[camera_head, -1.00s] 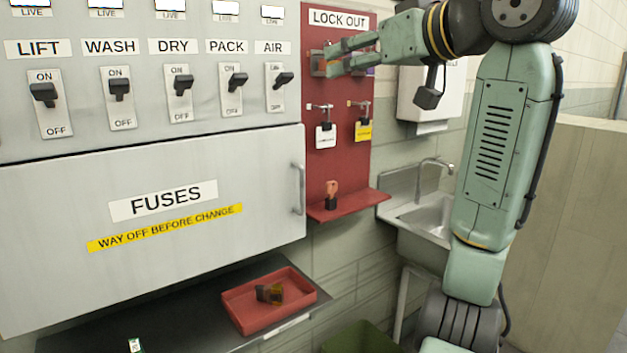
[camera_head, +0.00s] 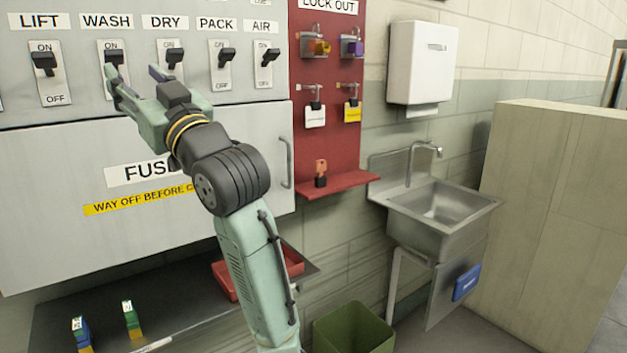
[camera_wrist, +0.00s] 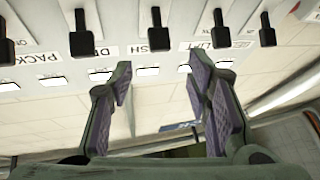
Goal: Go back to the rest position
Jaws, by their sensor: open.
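My gripper (camera_head: 133,84) is open and empty in the head view, in front of the switch panel near the WASH (camera_head: 117,62) and DRY (camera_head: 171,60) switches. In the wrist view its two purple-padded fingers (camera_wrist: 165,90) are spread apart with nothing between them. The row of black switches shows upside down along the top of that view. My arm hides part of the FUSES door (camera_head: 60,235) and part of the red tray (camera_head: 292,262).
The red lock-out board (camera_head: 340,145) holds padlocks and tags, with a key-like item (camera_head: 320,173) on its shelf. A sink (camera_head: 445,208), paper dispenser (camera_head: 423,62) and green bin (camera_head: 355,330) stand right. Small coloured items (camera_head: 131,318) sit on the dark shelf (camera_head: 60,305).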

